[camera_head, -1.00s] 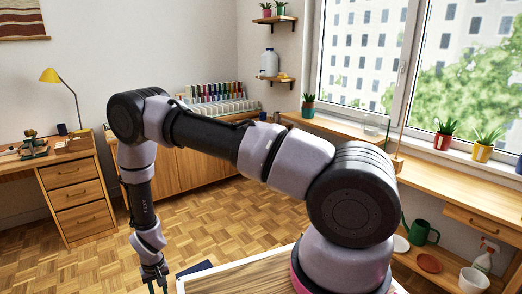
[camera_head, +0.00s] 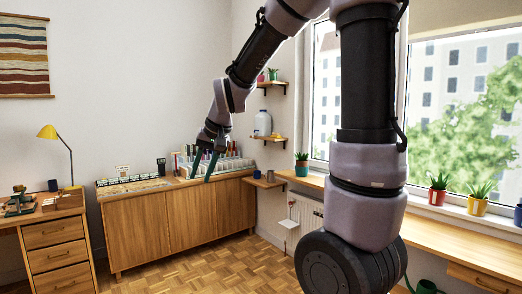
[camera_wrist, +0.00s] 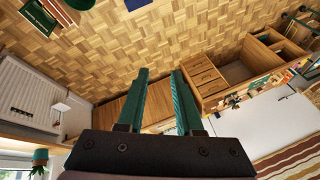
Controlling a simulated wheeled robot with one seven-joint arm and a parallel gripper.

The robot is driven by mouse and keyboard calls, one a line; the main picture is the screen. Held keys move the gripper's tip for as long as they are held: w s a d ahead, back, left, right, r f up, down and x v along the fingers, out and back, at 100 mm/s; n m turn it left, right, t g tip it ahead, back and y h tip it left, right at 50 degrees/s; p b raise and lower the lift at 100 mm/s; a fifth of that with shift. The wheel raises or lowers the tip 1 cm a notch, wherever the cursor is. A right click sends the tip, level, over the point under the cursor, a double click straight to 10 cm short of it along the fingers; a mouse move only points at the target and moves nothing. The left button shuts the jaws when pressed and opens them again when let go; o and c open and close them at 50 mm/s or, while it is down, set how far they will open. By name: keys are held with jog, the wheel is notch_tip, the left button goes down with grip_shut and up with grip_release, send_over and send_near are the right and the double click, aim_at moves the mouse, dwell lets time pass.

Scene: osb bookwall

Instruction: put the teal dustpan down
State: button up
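I cannot make out a teal dustpan in either view. My gripper (camera_head: 200,178) is raised in front of the low wooden cabinet's back row of goods, its fingers pointing downward. The wrist view shows the two teal fingers of my gripper (camera_wrist: 160,76) apart, with nothing between them.
The low cabinet (camera_head: 170,228) has a tray (camera_head: 135,186) and a rack of bottles on top. A desk (camera_head: 60,250) with a yellow lamp (camera_head: 47,132) stands left. A window bench (camera_head: 450,240) with potted plants runs right. Parquet floor (camera_head: 165,272) is open in front.

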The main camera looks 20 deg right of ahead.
jog(key=s+d+r+t, duration=0.1)
jog(key=s+d+r, duration=0.1)
jog(key=s, duration=0.3)
jog(key=s+d+r+m+t, duration=0.1)
jog(key=s+d+r, duration=0.2)
jog(key=s+d, duration=0.2)
jog(key=s+d+r+m+h, duration=0.1)
jog(key=s+d+r, duration=0.2)
jog(key=s, duration=0.4)
jog(key=shift+d+t, duration=0.3)
jog(key=shift+t, duration=0.1)
jog(key=shift+w+r, duration=0.1)
